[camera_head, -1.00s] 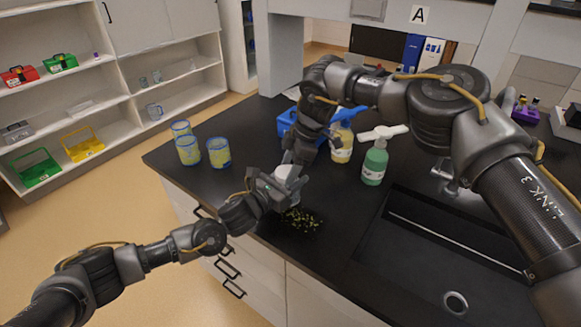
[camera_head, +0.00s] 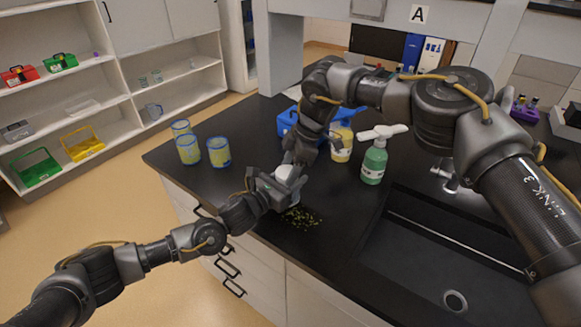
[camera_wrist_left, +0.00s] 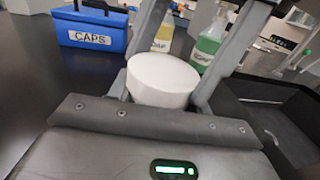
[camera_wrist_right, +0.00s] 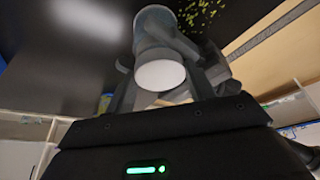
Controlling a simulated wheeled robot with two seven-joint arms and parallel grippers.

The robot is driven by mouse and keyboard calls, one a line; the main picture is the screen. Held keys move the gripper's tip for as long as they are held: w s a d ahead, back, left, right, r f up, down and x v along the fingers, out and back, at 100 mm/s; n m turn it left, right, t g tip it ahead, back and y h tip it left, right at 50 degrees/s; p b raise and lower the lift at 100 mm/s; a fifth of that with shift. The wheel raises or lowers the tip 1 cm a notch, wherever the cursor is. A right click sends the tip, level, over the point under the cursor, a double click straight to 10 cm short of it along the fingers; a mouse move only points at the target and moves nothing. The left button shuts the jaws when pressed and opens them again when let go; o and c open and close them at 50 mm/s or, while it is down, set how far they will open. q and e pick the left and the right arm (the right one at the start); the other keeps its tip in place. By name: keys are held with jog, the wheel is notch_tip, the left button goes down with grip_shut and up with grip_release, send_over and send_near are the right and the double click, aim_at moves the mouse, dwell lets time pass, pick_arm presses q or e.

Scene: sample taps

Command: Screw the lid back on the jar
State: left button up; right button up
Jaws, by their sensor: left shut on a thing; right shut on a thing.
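The jar (camera_head: 294,198) is pale and see-through and stands near the counter's front edge, mostly hidden by my grippers. Its white round lid (camera_head: 284,173) is at its top; it also shows in the left wrist view (camera_wrist_left: 162,80) and as a white disc in the right wrist view (camera_wrist_right: 160,75). My left gripper (camera_head: 284,189) is shut around the jar's body from the left. My right gripper (camera_head: 293,165) reaches down from above, its fingers shut on the lid. I cannot tell how far the threads are engaged.
Yellow-green bits (camera_head: 300,218) lie beside the jar. A blue CAPS box (camera_wrist_left: 90,28), a yellow bottle (camera_head: 342,142) and a green pump bottle (camera_head: 374,162) stand behind. Several blue-rimmed cups (camera_head: 218,152) stand at the left. A sink (camera_head: 420,245) opens at the right.

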pick_arm(q)
jog(key=shift+w+a+r, duration=0.15)
jog(key=shift+r, duration=0.15)
pick_arm(e)
jog(key=shift+d+f, duration=0.4)
jog(key=shift+f, duration=0.2)
jog(key=o, duration=0.8)
jog(key=shift+c, duration=0.2)
pick_arm(q)
jog(key=shift+w, duration=0.1)
jog(key=shift+w+f, duration=0.1)
jog(key=shift+f, duration=0.1)
pick_arm(e)
jog(key=shift+v, duration=1.85)
jog(key=shift+r, duration=0.25)
pick_arm(q)
jog(key=shift+s, duration=0.2)
pick_arm(e)
jog(key=shift+a+r, duration=0.15)
jog(key=c, duration=1)
